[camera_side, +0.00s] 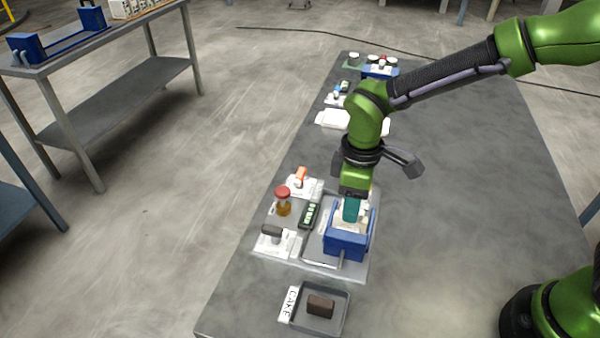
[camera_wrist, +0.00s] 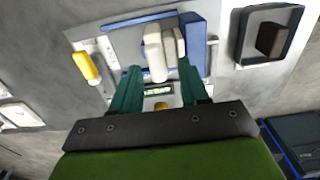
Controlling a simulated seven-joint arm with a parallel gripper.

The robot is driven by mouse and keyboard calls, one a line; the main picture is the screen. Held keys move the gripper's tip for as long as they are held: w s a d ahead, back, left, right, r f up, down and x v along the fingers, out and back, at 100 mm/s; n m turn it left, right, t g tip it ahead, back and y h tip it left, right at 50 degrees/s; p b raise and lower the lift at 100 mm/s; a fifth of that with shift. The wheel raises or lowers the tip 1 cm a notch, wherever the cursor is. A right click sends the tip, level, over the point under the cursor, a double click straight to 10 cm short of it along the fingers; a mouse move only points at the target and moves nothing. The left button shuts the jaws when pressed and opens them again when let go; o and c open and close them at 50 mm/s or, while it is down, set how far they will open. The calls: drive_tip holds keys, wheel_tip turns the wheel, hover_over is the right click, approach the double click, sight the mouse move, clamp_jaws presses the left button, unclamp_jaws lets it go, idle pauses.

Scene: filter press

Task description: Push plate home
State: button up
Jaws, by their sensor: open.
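The small filter press shows in the side view as a blue end block (camera_side: 346,246) on a grey tray, with pale plates behind it. In the wrist view, the blue frame (camera_wrist: 193,38) stands right of several cream plates (camera_wrist: 153,50) seen edge-on. One plate stands nearer the camera than the others. My gripper (camera_side: 351,212) points down over the press. In the wrist view its teal fingers (camera_wrist: 160,72) are spread, with the plates showing between them. I cannot tell whether a finger touches a plate. In the side view the gripper hides part of the plates.
A tray with a dark brown block (camera_side: 320,306) and a "CAKE" label lies at the near end. Left of the press are a red-capped amber jar (camera_side: 283,200), a green-lit box (camera_side: 310,214) and an orange-handled item (camera_side: 300,178). The table's right side is clear.

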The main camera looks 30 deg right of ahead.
wheel_tip(320, 180, up, 15)
idle(0.3)
drive_tip(key=shift+r, duration=0.1)
drive_tip(key=s+d+m+t+y, duration=0.2)
drive_tip(key=s+d+m+t, duration=0.5)
drive_tip(key=s+d+m, duration=0.5)
drive_tip(key=d+m, duration=0.1)
drive_tip(key=d, duration=0.2)
drive_tip(key=shift+s+d+r, duration=0.15)
drive_tip(key=shift+s+r, duration=0.05)
idle(0.4)
